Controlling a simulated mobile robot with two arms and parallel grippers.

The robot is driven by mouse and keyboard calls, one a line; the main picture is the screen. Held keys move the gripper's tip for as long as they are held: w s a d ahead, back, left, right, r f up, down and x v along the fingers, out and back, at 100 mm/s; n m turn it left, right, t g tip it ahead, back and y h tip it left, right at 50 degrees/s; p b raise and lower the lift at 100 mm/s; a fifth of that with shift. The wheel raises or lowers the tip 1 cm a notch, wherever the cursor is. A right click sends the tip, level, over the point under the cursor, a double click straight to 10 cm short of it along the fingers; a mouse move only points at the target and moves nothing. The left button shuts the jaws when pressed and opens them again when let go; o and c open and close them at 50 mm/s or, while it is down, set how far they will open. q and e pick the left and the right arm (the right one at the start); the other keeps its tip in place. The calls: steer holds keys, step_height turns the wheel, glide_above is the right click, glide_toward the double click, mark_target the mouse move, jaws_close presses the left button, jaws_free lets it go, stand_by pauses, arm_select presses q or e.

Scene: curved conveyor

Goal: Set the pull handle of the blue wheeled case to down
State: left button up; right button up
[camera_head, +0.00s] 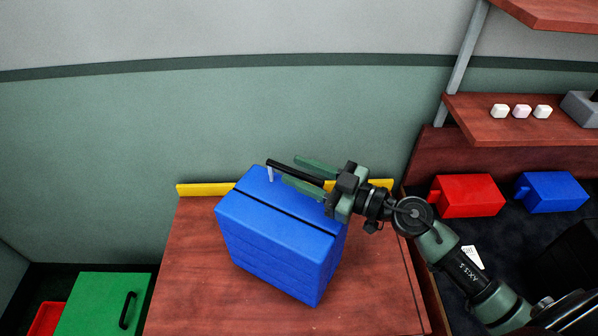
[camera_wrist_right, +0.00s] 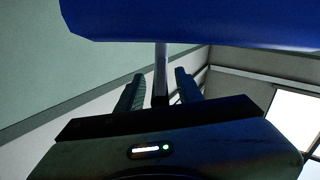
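The blue wheeled case (camera_head: 270,235) stands on the reddish wood table. Its pull handle (camera_head: 281,164) is a black bar held a little above the case top on a thin metal rod (camera_head: 270,174). My right gripper (camera_head: 291,169) reaches in from the right, its two green fingers on either side of the bar, open with gaps visible. In the right wrist view, the rod (camera_wrist_right: 161,65) runs between the open fingers (camera_wrist_right: 159,75) to the blue case (camera_wrist_right: 200,20) at the top. The far rod is hidden by my gripper. My left gripper is not in view.
A yellow strip (camera_head: 205,189) runs along the table's back edge (camera_head: 190,270). A red case (camera_head: 467,196) and another blue case (camera_head: 552,192) lie on a dark surface at right. A green box (camera_head: 95,305) stands lower left. Shelves hold small white blocks (camera_head: 521,111).

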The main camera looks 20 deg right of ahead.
mark_target(326, 185)
steer(key=b+v, duration=0.1)
steer(key=v, duration=0.2)
steer(key=b+v, duration=0.1)
steer(key=v, duration=0.2)
steer(key=shift+s+d+f, duration=0.15)
steer(key=shift+s+f, duration=0.05)
steer(key=shift+s+d+r, duration=0.1)
steer(key=shift+s+d, duration=0.2)
